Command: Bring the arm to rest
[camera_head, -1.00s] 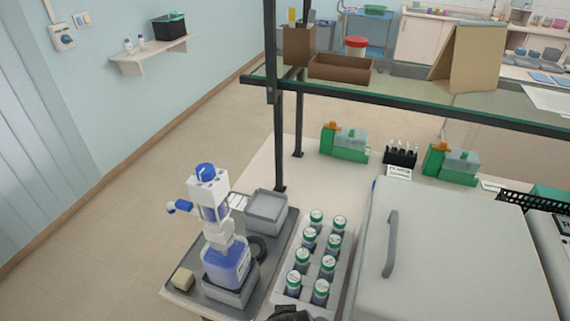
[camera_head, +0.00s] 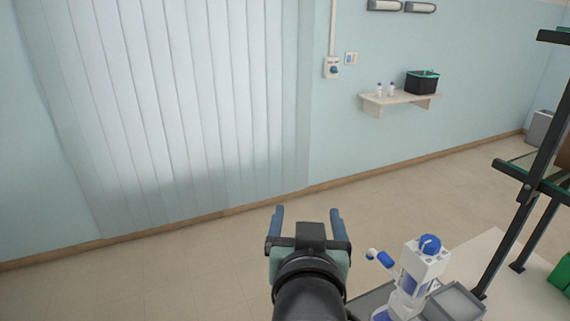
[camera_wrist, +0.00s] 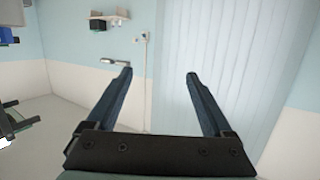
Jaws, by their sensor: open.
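My gripper (camera_head: 307,222) is at the bottom middle of the head view, with its two blue fingers spread apart and nothing between them. It is over open floor, left of the bench. In the wrist view my gripper (camera_wrist: 160,75) also shows open and empty, facing the wall and the vertical blinds.
A dark shelf frame (camera_head: 530,195) rises at the right. A wall shelf (camera_head: 400,99) holds a black bin and small bottles. The floor (camera_head: 180,270) at left is clear.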

